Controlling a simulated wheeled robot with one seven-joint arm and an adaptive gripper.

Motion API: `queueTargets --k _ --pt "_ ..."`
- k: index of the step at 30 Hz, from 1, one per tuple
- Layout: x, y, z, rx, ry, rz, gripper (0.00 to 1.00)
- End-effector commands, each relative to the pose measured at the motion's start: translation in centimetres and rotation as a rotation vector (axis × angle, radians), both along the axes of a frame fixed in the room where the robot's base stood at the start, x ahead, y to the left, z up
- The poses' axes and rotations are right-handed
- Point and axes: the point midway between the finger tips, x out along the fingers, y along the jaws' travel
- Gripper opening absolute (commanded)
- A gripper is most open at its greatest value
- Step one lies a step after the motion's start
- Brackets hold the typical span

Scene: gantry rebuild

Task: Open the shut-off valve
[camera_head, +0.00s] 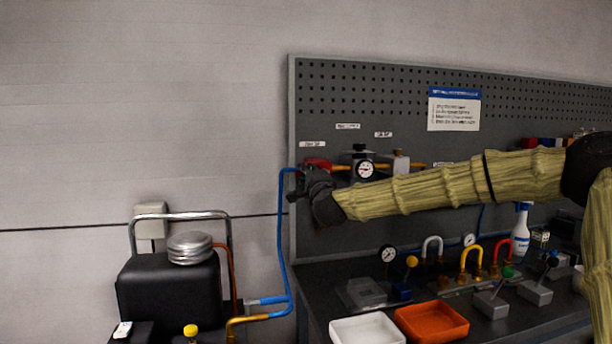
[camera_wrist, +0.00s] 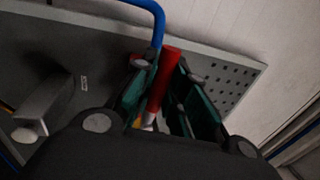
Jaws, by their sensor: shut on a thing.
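The shut-off valve's red handle (camera_head: 318,162) shows at the left edge of the pegboard in the head view, at the top of the blue hose. In the wrist view the red handle (camera_wrist: 159,85) lies between the two green-lined fingers of my gripper (camera_wrist: 168,97). My gripper (camera_head: 298,190) is shut on the handle, with a finger on each side. The head view shows the gripper from the side, dark and partly blended with the board. The valve body is mostly hidden by the gripper; a bit of yellow pipe shows below the handle in the wrist view.
A blue hose (camera_head: 282,240) runs down from the valve to a black compressor (camera_head: 170,295). A round gauge (camera_head: 364,169) sits on the pegboard (camera_head: 400,90) right of the valve. The bench below holds a white tray (camera_head: 367,330), an orange tray (camera_head: 432,321) and several fittings.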

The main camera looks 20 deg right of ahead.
Motion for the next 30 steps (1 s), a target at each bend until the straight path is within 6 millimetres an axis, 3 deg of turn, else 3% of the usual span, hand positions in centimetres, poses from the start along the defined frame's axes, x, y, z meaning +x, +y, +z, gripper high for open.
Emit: queueTargets --k 3,4,8,20,30 --pt "0.0 -0.1 0.0 0.004 0.001 -0.002 0.00" --pt "0.0 -0.1 0.0 0.004 0.001 -0.002 0.16" --pt "0.0 -0.1 0.0 0.002 0.000 -0.002 0.36" --pt "-0.4 0.1 -0.1 0.001 0.000 0.000 0.36" --pt "-5.6 0.8 -1.1 0.003 0.000 0.002 0.36"
